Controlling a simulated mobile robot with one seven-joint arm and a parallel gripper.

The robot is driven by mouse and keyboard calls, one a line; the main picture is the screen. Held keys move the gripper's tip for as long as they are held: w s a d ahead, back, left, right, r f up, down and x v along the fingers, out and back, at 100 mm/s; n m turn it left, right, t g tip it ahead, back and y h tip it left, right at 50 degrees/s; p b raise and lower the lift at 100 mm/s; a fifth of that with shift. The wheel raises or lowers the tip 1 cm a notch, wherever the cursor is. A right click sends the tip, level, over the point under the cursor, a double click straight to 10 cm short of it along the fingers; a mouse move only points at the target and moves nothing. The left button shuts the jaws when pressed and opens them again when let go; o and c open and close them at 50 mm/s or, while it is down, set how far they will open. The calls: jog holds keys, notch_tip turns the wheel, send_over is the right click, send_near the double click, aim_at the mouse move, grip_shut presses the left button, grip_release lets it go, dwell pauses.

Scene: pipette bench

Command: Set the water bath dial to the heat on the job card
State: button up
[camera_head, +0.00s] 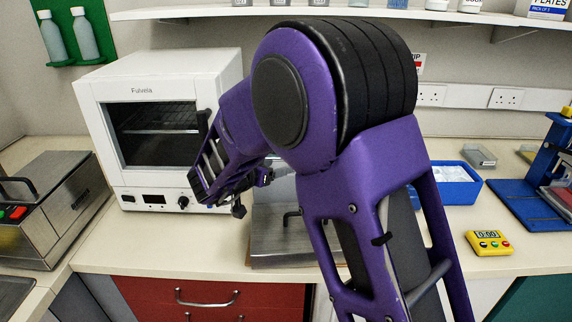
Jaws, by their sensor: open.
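A steel box with a handle (272,238) stands on the bench, partly hidden behind my arm. Another steel box (70,218) with a black handle and red and green buttons stands at the far left. I cannot tell for sure which one is the water bath, and no water bath dial can be made out. No job card can be made out either.
A white oven (225,72) with a dark window and two black knobs stands behind my gripper. To the right are a blue tray (458,194), a yellow timer (489,242) and a blue stand (522,204). A shelf (190,13) runs above. The bench front at left-centre is clear.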

jog(key=v, duration=0.9)
jog(key=shift+s, duration=0.25)
jog(key=shift+a+r, duration=0.1)
jog(key=shift+r, duration=0.05)
